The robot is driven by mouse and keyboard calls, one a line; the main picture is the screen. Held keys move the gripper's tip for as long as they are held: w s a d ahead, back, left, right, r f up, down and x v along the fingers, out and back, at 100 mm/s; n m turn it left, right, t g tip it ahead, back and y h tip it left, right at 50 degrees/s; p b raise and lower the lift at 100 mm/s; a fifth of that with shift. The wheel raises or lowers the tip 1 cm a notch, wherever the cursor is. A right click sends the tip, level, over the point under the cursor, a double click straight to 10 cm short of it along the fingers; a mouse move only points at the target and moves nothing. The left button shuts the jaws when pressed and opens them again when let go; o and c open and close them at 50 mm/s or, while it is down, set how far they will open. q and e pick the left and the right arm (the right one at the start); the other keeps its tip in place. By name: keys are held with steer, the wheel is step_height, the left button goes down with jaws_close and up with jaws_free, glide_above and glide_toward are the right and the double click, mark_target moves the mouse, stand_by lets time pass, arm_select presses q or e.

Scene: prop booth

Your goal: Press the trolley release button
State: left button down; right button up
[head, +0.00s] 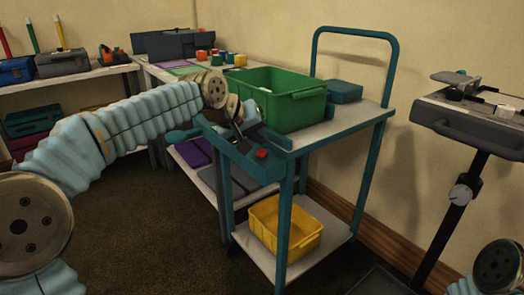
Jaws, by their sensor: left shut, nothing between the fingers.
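The teal trolley (345,118) stands right of centre, with a loop handle at its back. A small red button (261,154) sits on the teal panel at the trolley's near left corner. My left gripper (241,143) is shut and empty, just left of and above the red button. A small gap shows between the fingertips and the button. I cannot tell the exact height of the fingertips over the panel. Only a joint of my right arm shows at the bottom right corner; its gripper is out of view.
A scale on a post (470,115) stands at right. Shelves with boxes line the left walls.

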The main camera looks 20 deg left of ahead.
mark_target(259, 152)
arm_select(q)
steer(key=shift+f, duration=0.1)
stand_by(0.5)
steer(key=shift+f+b, duration=0.3)
steer(key=shift+f, duration=0.05)
steer(key=shift+f+b, duration=0.35)
steer(key=shift+f, duration=0.15)
stand_by(0.6)
steer(key=shift+r, duration=0.1)
steer(key=shift+r+p, duration=0.8)
steer(key=shift+p, duration=0.05)
step_height(259, 152, up, 5)
steer(key=p, duration=0.4)
steer(key=shift+r+p, duration=0.1)
steer(key=shift+p, duration=0.2)
